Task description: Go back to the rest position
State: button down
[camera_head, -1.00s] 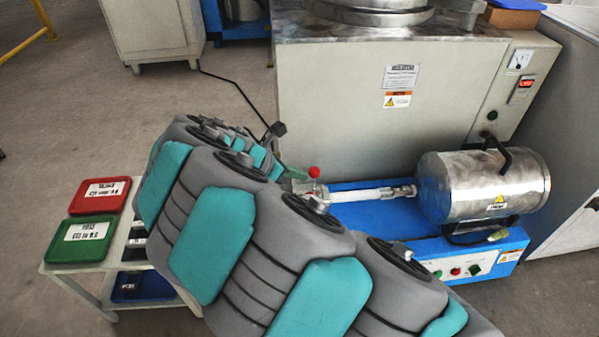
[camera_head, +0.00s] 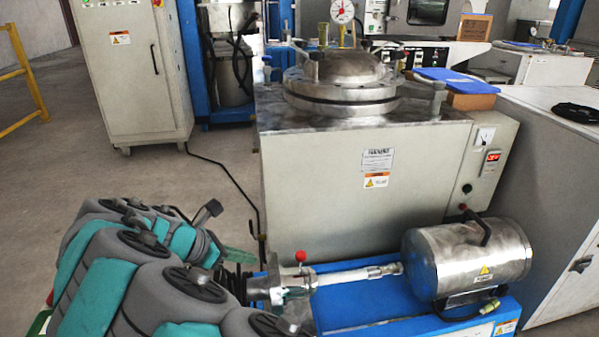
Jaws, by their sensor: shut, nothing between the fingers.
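My arm (camera_head: 130,275), grey with teal pads, is folded in the lower left of the head view. My gripper (camera_head: 239,256) shows only in part at the far end of the arm, beside a black bracket-like part. Its fingers look shut and nothing shows in them. The arm's links hide much of it. It appears just left of the blue-based machine (camera_head: 365,312) with the steel drum (camera_head: 467,258); I cannot tell how far apart they are.
A large grey machine (camera_head: 330,205) with a round steel lid (camera_head: 345,80) stands behind. A grey cabinet (camera_head: 135,75) and yellow rail (camera_head: 25,75) are at the left. A cable lies on the floor. Open floor (camera_head: 80,170) lies left of the grey machine. A white cabinet (camera_head: 550,170) is at the right.

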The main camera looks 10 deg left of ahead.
jog(key=s+d+r+m+g, duration=0.2)
jog(key=d+m, duration=0.3)
jog(key=d, duration=0.4)
jog(key=s+d+r+m+g, duration=0.2)
jog(key=d+m, duration=0.2)
jog(key=d, duration=0.6)
jog(key=s+d+r+m+g, duration=0.1)
jog(key=s+d+m+g, duration=0.15)
jog(key=d+m, duration=0.45)
jog(key=s+d+m+y+p, duration=0.1)
jog(key=s+d+m+y, duration=0.1)
jog(key=s, duration=0.4)
jog(key=s+d+f+m+g+y+p, duration=0.1)
jog(key=s+d+m+y, duration=0.1)
jog(key=s+m, duration=0.3)
jog(key=s+d+m+y+p, duration=0.1)
jog(key=s+d+m+y, duration=0.1)
jog(key=s, duration=0.7)
jog(key=shift+s+d+f+m+g+y, duration=0.2)
jog(key=shift+d+m+g+y, duration=0.15)
jog(key=shift+d+m, duration=0.65)
